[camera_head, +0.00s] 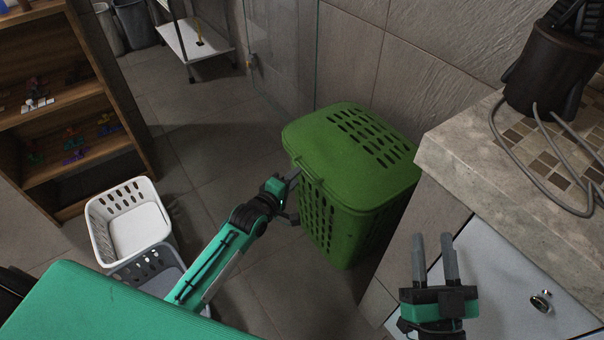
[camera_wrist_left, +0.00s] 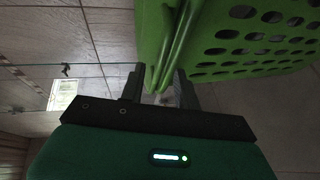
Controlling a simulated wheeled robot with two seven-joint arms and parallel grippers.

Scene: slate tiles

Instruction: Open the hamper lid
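The green hamper (camera_head: 340,225) stands upright on the tiled floor against the wall. Its slotted lid (camera_head: 335,140) looks shut on top. My left gripper (camera_head: 293,198) is at the hamper's left side, just below the lid's edge. In the left wrist view its two fingers (camera_wrist_left: 160,85) are apart, with the green rim edges (camera_wrist_left: 172,50) reaching down between them. Contact with the rim is unclear. My right gripper (camera_head: 435,262) is open and empty, in front of the counter cabinet, away from the hamper.
A stone-topped counter (camera_head: 480,170) with a dark appliance (camera_head: 550,70) stands close at the hamper's right. White (camera_head: 100,230) and grey baskets are on the floor at left, near a wooden shelf (camera_head: 70,110). A glass panel (camera_head: 285,55) is behind the hamper.

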